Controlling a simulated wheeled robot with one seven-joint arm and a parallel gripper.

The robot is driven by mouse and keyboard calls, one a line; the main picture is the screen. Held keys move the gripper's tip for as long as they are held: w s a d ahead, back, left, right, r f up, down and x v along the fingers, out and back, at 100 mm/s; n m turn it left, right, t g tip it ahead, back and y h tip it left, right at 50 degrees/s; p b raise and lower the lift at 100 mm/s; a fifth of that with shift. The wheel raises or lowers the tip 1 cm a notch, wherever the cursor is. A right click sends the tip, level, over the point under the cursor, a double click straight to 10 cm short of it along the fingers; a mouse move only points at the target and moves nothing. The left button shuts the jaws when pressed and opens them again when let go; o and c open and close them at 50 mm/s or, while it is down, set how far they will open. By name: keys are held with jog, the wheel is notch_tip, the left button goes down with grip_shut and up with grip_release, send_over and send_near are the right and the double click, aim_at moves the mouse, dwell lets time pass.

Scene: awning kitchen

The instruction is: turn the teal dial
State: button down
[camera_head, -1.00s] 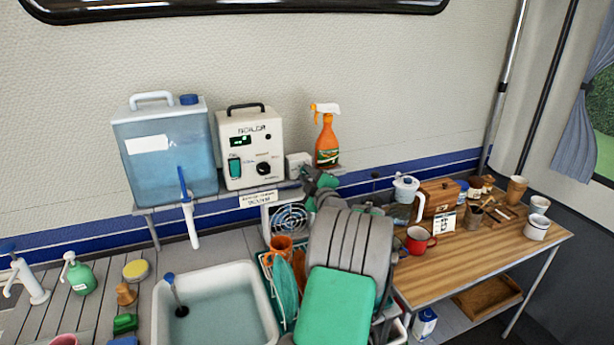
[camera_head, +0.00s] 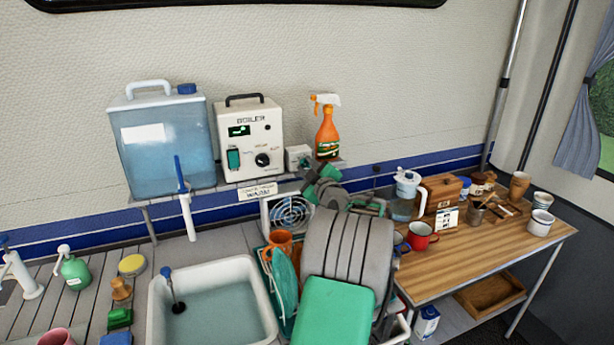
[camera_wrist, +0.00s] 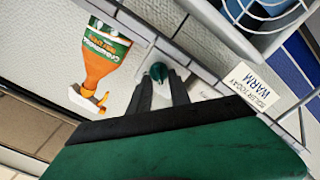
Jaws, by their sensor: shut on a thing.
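The teal dial (camera_wrist: 158,71) is a small round knob on a white box, seen in the wrist view between the tips of my gripper (camera_wrist: 160,80). The dark fingers are closed on it from both sides. In the head view, the small white box (camera_head: 297,155) stands on the shelf between the boiler and the orange spray bottle. My gripper (camera_head: 306,167) reaches up to its front there. The dial is mostly hidden behind my gripper in that view, and any turn of it cannot be told.
The boiler (camera_head: 249,140) is left of the box and the orange spray bottle (camera_head: 327,133) right of it, also in the wrist view (camera_wrist: 100,60). A WARM label (camera_head: 258,191) and a fan (camera_head: 290,213) are below. The wooden table (camera_head: 480,245) at right holds several cups.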

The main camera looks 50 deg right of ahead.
jog(key=m+b, duration=0.5)
jog(key=shift+s+d+f+b, duration=0.1)
jog(key=shift+d+f+b, duration=0.05)
jog(key=shift+b, duration=0.15)
jog(key=m+b, duration=0.2)
jog(key=m, duration=0.4)
jog(key=shift+s+d, duration=0.1)
jog(key=shift+d, duration=0.05)
jog(key=m, duration=1)
jog(key=shift+s+d, duration=0.15)
jog(key=shift+d, duration=0.05)
jog(key=shift+m, duration=0.3)
jog(key=c, duration=1.6)
grip_release()
jog(key=shift+o, duration=0.2)
